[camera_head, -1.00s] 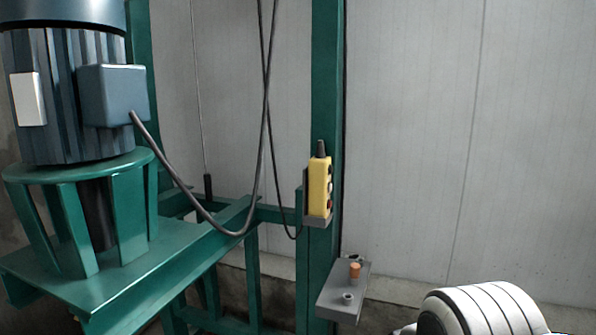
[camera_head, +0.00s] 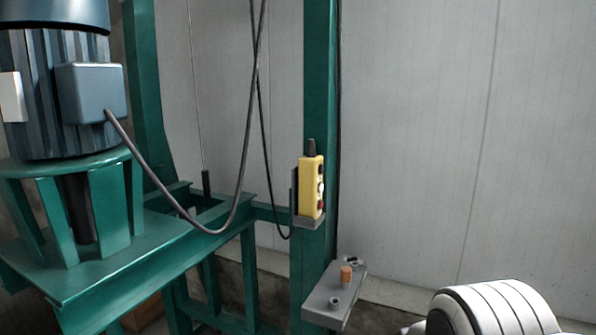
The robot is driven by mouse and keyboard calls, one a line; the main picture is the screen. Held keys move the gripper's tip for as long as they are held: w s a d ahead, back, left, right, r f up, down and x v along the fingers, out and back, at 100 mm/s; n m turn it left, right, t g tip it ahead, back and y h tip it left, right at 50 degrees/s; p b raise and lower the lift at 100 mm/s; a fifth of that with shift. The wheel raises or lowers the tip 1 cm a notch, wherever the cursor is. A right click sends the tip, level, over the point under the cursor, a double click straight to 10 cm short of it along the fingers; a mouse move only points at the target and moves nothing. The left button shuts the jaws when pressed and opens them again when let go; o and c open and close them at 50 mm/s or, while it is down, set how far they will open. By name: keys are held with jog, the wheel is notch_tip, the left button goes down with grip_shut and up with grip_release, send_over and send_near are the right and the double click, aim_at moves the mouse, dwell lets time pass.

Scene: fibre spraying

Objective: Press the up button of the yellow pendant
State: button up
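The yellow pendant (camera_head: 309,188) stands upright in a grey holder (camera_head: 308,222) on the green post, a little right of the picture's middle. Its button face is turned to the right and shows several small buttons, dark, white and red; the red one (camera_head: 320,204) is near the bottom. Which one is the up button is too small to tell. My gripper is not in view. Only a white rounded part of my arm (camera_head: 492,310) shows at the bottom right, well apart from the pendant.
A grey shelf (camera_head: 322,308) with an orange piece (camera_head: 346,275) and small metal parts sticks out below the pendant. A large motor (camera_head: 50,100) on a green frame (camera_head: 110,270) fills the left. A black cable (camera_head: 241,180) hangs between. The space before the pale wall (camera_head: 420,130) is clear.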

grip_shut()
dwell(1.6)
